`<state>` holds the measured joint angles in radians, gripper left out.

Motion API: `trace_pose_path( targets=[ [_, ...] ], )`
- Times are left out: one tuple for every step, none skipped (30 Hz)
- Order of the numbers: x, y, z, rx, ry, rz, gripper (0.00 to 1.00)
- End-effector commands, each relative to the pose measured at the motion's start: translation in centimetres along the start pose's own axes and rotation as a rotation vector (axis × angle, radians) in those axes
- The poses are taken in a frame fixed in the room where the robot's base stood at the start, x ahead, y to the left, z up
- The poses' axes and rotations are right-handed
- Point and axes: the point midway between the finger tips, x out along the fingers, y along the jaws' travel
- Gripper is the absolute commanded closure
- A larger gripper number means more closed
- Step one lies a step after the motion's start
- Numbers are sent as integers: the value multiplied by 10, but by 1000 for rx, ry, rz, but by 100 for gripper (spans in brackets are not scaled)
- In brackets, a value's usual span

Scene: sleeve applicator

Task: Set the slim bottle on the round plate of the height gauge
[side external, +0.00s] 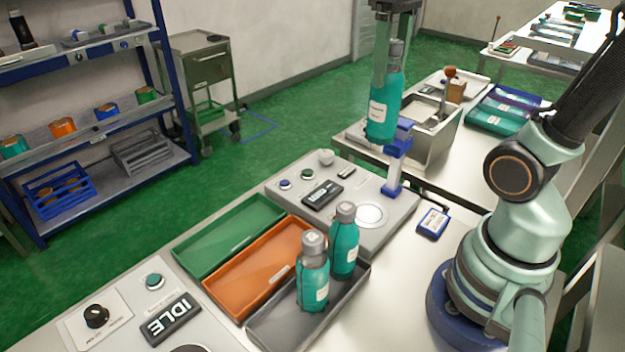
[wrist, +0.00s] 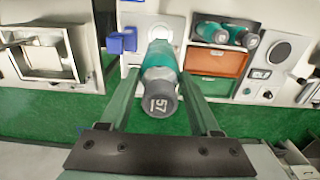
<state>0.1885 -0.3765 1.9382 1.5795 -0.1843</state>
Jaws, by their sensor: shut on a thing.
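My gripper (side external: 391,62) hangs at the top of the side view with its fingers pointing down, shut on a slim teal bottle (side external: 382,112) with a grey cap and white label. The bottle is upright, in the air above the height gauge. In the wrist view the bottle (wrist: 160,68) sits between the fingers, its cap marked 57 toward the camera. The gauge's round plate (side external: 369,215) is pale and bare on the grey console, below the bottle and apart from it. The gauge's blue head (side external: 399,143) on a post stands just right of the bottle; I cannot tell the exact gap.
Two more teal bottles (side external: 314,272) stand in a dark grey tray (side external: 275,326), beside an empty orange tray (side external: 250,275) and an empty green tray (side external: 225,240). A small blue device (side external: 433,223) lies right of the console. A metal basin (side external: 432,140) is behind the gauge.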

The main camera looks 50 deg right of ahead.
Motion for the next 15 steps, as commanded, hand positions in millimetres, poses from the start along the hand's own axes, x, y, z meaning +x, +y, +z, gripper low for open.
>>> trace_pose_path(
  targets=[
    [11, 0, 1, 0, -4, -1, 100],
    [18, 0, 2, 0, -4, -1, 100],
    [28, 0, 1, -1, -5, -1, 100],
    [35, 0, 1, -2, -6, -1, 100],
    [43, -1, 2, -2, -6, -1, 100],
    [53, -1, 2, -2, -6, -1, 100],
    [60, -1, 1, -3, -5, -1, 100],
    [67, -1, 1, -3, -5, -1, 100],
    [77, -1, 2, -3, -5, -1, 100],
    [84, -1, 1, -3, -6, -1, 100],
    [92, -1, 1, -4, -6, -1, 100],
    [101, -1, 1, -4, -6, -1, 100],
    [108, -1, 2, -4, -7, -1, 100],
    [114, -1, 1, -4, -5, -1, 100],
    [121, -1, 1, -4, -5, -1, 100]
  ],
)
